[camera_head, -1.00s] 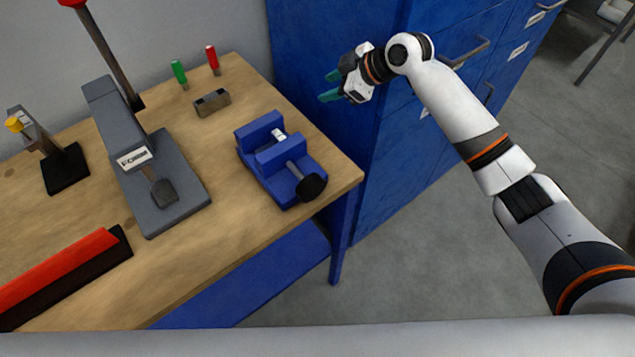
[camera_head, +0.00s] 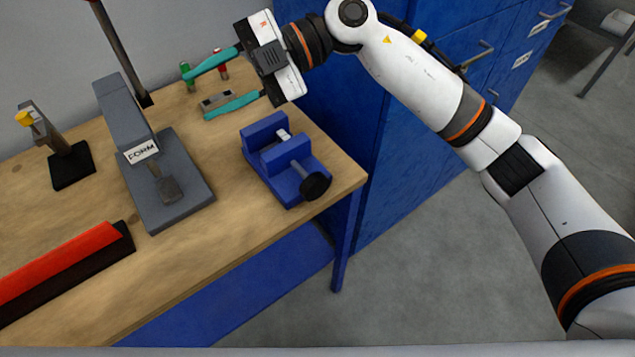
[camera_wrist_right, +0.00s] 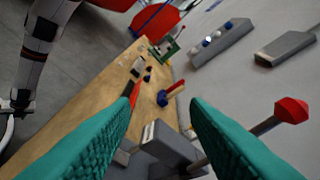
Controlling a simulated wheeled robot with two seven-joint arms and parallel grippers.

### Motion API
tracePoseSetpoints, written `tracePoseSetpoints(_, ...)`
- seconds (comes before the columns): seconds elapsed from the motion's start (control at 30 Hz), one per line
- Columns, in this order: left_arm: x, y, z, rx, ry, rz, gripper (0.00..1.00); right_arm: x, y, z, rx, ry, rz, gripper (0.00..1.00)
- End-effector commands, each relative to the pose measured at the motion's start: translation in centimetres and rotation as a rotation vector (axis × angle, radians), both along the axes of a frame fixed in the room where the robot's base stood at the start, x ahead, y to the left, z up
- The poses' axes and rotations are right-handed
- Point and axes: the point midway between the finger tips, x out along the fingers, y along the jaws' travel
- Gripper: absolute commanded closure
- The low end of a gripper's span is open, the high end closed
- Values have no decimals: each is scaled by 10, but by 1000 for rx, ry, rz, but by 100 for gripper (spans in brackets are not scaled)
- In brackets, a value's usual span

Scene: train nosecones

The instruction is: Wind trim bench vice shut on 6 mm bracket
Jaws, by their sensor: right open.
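The blue bench vice (camera_head: 268,144) stands near the right end of the wooden bench, with a dark round knob (camera_head: 315,186) on its front. A small pale piece (camera_head: 284,135), perhaps the bracket, sits between its jaws; I cannot tell whether they touch it. My right gripper (camera_head: 197,92) is open and empty, its teal fingers pointing left above the back of the bench, behind the vice. Its fingers also frame the right wrist view (camera_wrist_right: 160,105), where I cannot make out the vice. My left gripper is not in view.
A grey press marked FORM (camera_head: 135,150) stands left of the vice. A small grey block (camera_head: 215,101) and green and red upright pieces lie near the right fingers. A red-black bar (camera_head: 60,265) lies front left. Blue cabinets (camera_head: 350,130) stand right of the bench.

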Motion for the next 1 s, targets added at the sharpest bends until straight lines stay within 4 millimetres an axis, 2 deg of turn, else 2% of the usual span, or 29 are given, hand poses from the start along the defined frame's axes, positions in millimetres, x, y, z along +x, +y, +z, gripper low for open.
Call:
tracePoseSetpoints(0.03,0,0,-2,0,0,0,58,-8,-6,-27,-179,-21,23,58)
tracePoseSetpoints(0.1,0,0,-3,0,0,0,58,-8,-22,-63,-446,-40,3,58)
tracePoseSetpoints(0.2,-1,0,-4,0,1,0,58,2,-54,-100,-800,-65,-110,58)
tracePoseSetpoints(0.3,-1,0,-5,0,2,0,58,17,-87,-117,-1071,-84,-276,58)
tracePoseSetpoints(0.4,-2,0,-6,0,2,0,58,29,-112,-122,-1241,-97,-426,58)
tracePoseSetpoints(0.5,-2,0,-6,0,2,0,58,35,-125,-123,-1328,-101,-520,58)
tracePoseSetpoints(0.67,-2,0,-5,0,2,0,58,36,-130,-133,-1357,-97,-553,58)
tracePoseSetpoints(1.0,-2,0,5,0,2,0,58,36,-130,-196,-1356,-97,-549,58)
